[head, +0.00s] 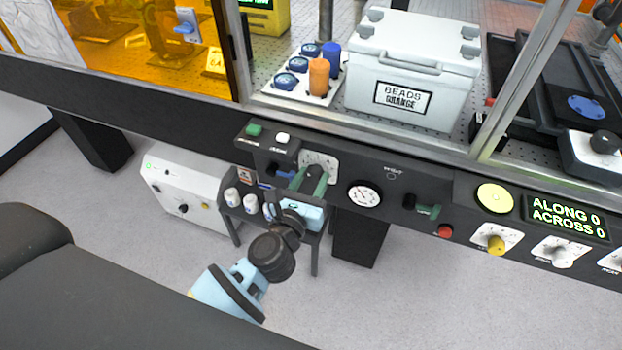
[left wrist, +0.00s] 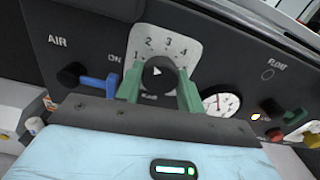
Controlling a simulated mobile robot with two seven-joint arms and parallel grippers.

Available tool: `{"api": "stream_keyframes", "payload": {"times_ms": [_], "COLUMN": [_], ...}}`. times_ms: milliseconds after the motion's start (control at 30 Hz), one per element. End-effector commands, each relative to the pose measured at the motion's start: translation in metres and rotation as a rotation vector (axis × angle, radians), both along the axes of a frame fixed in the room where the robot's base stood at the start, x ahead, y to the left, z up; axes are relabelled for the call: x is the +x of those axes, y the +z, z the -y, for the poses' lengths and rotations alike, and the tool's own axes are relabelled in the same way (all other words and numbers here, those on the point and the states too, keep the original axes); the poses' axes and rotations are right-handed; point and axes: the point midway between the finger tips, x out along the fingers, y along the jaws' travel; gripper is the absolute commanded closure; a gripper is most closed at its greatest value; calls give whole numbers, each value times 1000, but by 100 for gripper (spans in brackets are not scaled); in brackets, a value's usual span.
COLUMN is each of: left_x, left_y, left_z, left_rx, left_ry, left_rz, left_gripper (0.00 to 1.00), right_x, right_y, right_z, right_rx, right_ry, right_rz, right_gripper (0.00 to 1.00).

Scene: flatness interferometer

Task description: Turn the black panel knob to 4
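The black panel knob (left wrist: 158,76) sits on a white dial plate (left wrist: 166,45) marked 1, 2, 3 and 4 along its upper arc. A small white mark shows on the knob's face; which number it points to is hard to tell. My left gripper (left wrist: 160,88) has its green fingers on both sides of the knob, seemingly touching it. In the head view the left gripper (head: 309,181) reaches up to the same dial plate (head: 320,160), and its fingers partly cover the knob. My right gripper is in neither view.
A blue lever (left wrist: 98,84) marked AIR sits close left of the knob. A round gauge (head: 364,194), a green lever (head: 428,211), a red button (head: 445,231) and a yellow knob (head: 496,244) lie to the right. A small shelf with white bottles (head: 232,198) stands below.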

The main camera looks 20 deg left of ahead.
Motion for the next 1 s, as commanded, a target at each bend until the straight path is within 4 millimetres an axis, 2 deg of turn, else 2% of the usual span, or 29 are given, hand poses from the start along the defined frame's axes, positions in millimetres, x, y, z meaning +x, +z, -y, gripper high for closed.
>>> {"api": "stream_keyframes", "payload": {"times_ms": [267,467,800,1000], "left_x": [0,0,0,1], "left_y": [1,2,5,4], "left_z": [0,0,0,0], "left_rx": [18,96,376,566], "left_ry": [0,1,1,1], "left_rz": [1,4,16,22], "left_gripper": [85,85,85,85], "right_x": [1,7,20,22], "right_y": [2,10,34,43], "right_z": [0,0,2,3], "right_rx": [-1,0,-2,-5], "right_ry": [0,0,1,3], "right_rz": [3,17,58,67], "right_gripper": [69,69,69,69]}}
